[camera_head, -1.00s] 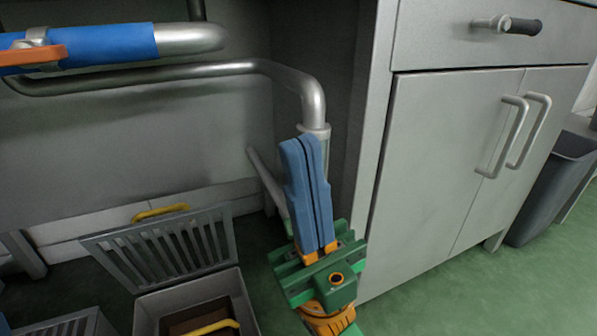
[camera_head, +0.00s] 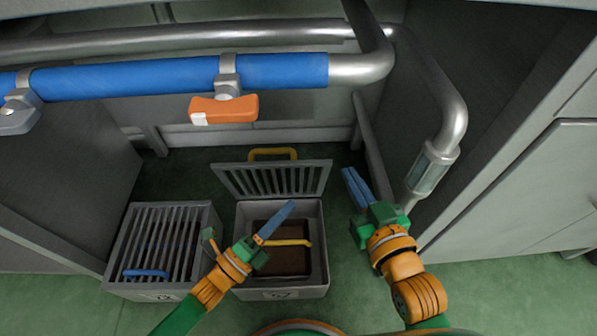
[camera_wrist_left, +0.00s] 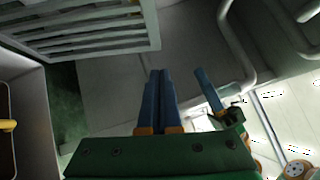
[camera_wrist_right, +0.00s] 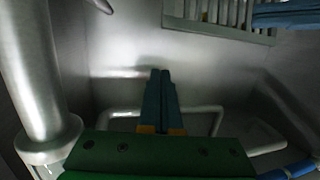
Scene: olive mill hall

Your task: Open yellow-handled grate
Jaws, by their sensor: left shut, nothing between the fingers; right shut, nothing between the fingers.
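The grey slatted grate (camera_head: 292,181) with a yellow handle (camera_head: 272,153) is tilted up at the back edge of a grey box (camera_head: 312,285). The box is open at the top, with a brown inside and a second yellow bar (camera_head: 290,243) in it. My left gripper (camera_head: 288,206) is shut and empty above the box, in front of the raised grate. My right gripper (camera_head: 350,175) is shut and empty to the right of the grate. The grate also shows at the top of the left wrist view (camera_wrist_left: 90,45) and the right wrist view (camera_wrist_right: 225,27).
A second grey box with a slatted grate (camera_head: 165,212) lying flat and a blue handle (camera_head: 146,273) stands to the left. A metal rail with a blue sleeve (camera_head: 130,82) and an orange lever (camera_head: 223,108) crosses above. A bent pipe (camera_head: 445,100) and cabinets flank the right.

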